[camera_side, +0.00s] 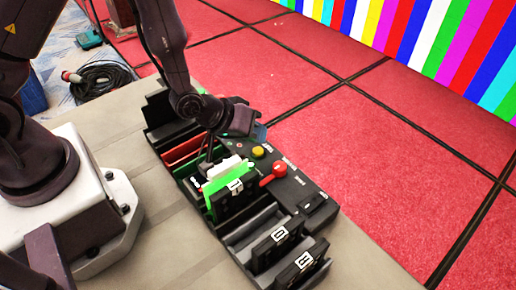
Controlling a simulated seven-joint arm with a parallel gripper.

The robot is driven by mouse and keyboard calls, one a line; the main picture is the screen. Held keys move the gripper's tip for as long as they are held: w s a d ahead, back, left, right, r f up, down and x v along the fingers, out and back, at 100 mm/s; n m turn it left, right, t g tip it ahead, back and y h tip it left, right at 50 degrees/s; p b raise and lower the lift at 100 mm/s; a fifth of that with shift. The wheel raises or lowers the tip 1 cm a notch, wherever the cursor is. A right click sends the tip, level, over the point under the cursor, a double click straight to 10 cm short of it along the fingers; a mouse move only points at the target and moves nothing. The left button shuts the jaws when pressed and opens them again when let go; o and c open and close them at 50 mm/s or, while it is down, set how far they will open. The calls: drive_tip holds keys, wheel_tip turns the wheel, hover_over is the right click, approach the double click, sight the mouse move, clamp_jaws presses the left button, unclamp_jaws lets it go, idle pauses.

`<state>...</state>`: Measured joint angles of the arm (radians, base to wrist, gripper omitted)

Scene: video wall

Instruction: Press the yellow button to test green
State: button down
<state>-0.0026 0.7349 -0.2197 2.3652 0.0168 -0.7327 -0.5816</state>
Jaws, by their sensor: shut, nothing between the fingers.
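A yellow button (258,152) sits on the black control panel (300,190), near its upper left end. A green plate (221,174) stands in a slot of the black rack beside the panel, with a white piece (230,162) at its top. My gripper (208,158) is shut and empty. It points down over the rack, to the left of the yellow button and close to the green plate and white piece. Its fingertips are small and dark here, and I cannot tell whether they touch anything.
A red lever with a round knob (279,169) stands on the panel, right of the yellow button. Black numbered blocks (279,236) stand in the rack's near slots. A red plate (184,149) is in a far slot. A striped video wall (440,45) is behind the red floor.

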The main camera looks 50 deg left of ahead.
sight(256, 149)
drive_tip(key=shift+r, duration=2.1)
drive_tip(key=s+g, duration=0.1)
drive_tip(key=s+f+m+g, duration=0.1)
drive_tip(key=s+a+f+m+g, duration=0.1)
drive_tip(key=s, duration=0.1)
drive_tip(key=shift+y, duration=0.3)
drive_tip(key=s+a+r+m, duration=0.1)
drive_tip(key=s+r, duration=0.3)
drive_tip(key=r, duration=0.4)
drive_tip(key=s+a+r+m+y, duration=0.1)
drive_tip(key=s+a+r, duration=0.3)
drive_tip(key=r, duration=0.4)
drive_tip(key=s+a+r+m+y, duration=0.1)
drive_tip(key=s+a+r, duration=0.2)
drive_tip(key=s+r, duration=0.2)
wheel_tip(256, 149, up, 4)
drive_tip(key=shift+s+a+f, duration=0.1)
drive_tip(key=shift+s+a, duration=0.1)
drive_tip(key=shift+s, duration=0.15)
